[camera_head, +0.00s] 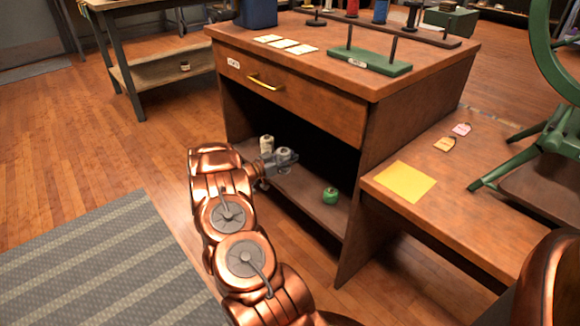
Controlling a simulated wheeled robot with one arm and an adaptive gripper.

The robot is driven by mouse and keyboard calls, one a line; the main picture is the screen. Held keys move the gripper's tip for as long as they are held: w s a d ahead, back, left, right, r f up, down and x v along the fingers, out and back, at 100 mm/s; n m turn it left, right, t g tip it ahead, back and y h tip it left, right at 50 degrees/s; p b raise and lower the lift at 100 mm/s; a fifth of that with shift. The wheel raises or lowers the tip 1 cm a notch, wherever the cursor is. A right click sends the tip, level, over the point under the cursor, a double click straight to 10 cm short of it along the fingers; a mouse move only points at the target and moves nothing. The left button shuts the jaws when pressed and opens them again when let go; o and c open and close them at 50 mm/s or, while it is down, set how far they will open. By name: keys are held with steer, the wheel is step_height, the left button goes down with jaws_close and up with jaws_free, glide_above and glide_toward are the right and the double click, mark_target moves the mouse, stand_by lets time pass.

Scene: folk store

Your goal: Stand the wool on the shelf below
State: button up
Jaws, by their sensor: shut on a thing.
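My copper arm reaches into the open bay under the drawer of the wooden counter. My gripper (280,162) is shut, with a small pale, whitish piece (285,152) at its jaws. This looks like the wool, but it is small and partly covered by the fingers. The lower shelf (309,208) lies below the gripper. I cannot tell whether the held piece touches it. A cream spool (266,143) shows just behind the gripper, its foot hidden. A round green ball or pot (330,195) sits on the shelf to the right, apart from the gripper.
The counter's drawer (288,87) overhangs the bay, and a side panel closes it at right. A lower bench (440,210) with a yellow sheet (405,181) adjoins at right. A green spool stand (370,60) is on the countertop. Shelf room shows between gripper and green ball.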

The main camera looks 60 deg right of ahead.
steer(key=shift+f+b, duration=1)
steer(key=shift+f, duration=0.8)
steer(key=shift+f, duration=0.1)
steer(key=o, duration=1)
